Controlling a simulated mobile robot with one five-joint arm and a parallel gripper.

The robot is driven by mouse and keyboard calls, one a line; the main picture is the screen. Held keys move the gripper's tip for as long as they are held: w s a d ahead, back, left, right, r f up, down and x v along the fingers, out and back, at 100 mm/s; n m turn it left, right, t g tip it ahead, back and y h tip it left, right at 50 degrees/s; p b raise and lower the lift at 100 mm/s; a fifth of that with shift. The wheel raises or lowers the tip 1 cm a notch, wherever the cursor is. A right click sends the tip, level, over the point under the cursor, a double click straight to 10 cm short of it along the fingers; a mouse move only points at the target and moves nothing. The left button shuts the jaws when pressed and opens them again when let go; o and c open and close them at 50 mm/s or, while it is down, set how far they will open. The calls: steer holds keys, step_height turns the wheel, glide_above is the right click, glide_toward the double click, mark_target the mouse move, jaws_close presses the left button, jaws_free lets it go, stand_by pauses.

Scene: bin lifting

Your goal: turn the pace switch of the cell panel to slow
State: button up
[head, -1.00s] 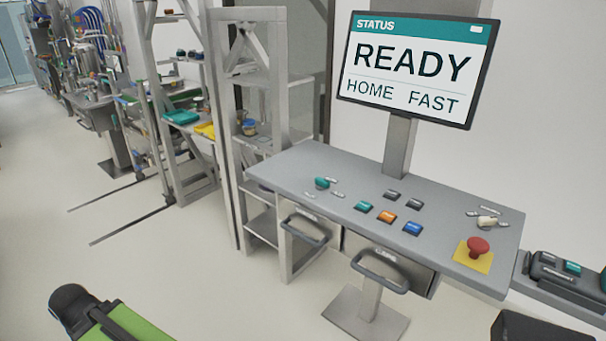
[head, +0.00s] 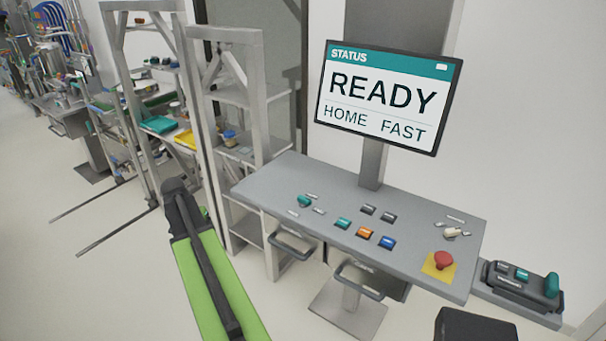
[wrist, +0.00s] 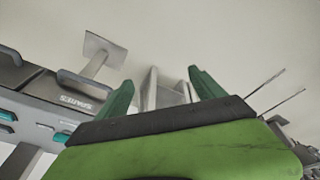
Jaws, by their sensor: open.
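The cell panel (head: 400,262) is a grey sloped console with a teal knob (head: 304,201) at its left and a cream knob (head: 452,232) at its right, both with small labels I cannot read. I cannot tell which knob is the pace switch. The screen (head: 385,97) above reads READY, HOME, FAST. My gripper (wrist: 162,92) shows in the wrist view with its two green fingers apart and nothing between them. The panel's edge with teal buttons (wrist: 7,116) is at the left of that view, clear of the fingers. The fingers are not discernible in the head view.
A red mushroom button (head: 443,260) on a yellow plate is close to the cream knob. Teal, orange, blue and dark buttons fill the panel's middle. Drawer handles (head: 290,247) jut from its front. Shelving (head: 230,100) stands to the left. Open floor lies at the left.

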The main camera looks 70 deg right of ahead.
steer(key=s+d+r+m+p, duration=0.2)
steer(key=s+d+r, duration=0.15)
steer(key=d, duration=0.25)
steer(key=s+d+r+m+h+p, duration=0.1)
steer(key=s+d+r+p, duration=0.15)
steer(key=s+d, duration=0.35)
steer(key=s+d+r+m+p, duration=0.1)
steer(key=s+d+r+m, duration=0.2)
steer(key=d, duration=0.4)
steer(key=m+g+p, duration=0.2)
steer(key=m+p, duration=0.1)
glide_toward(304, 198)
steer(key=shift+n+h, duration=0.3)
steer(key=shift+h, duration=0.1)
steer(key=b+x, duration=0.3)
steer(key=b, duration=0.2)
steer(key=b+x, duration=0.2)
steer(key=b, duration=0.3)
steer(key=b+x, duration=0.3)
steer(key=b, duration=0.2)
steer(key=shift+w+a+f+b, duration=0.1)
steer(key=shift+a+f+b, duration=0.2)
steer(key=shift+f, duration=0.2)
steer(key=shift+d+f+t+b, duration=0.25)
steer(key=shift+f+t+b, duration=0.05)
steer(key=shift+b, duration=0.05)
steer(key=shift+r, duration=0.1)
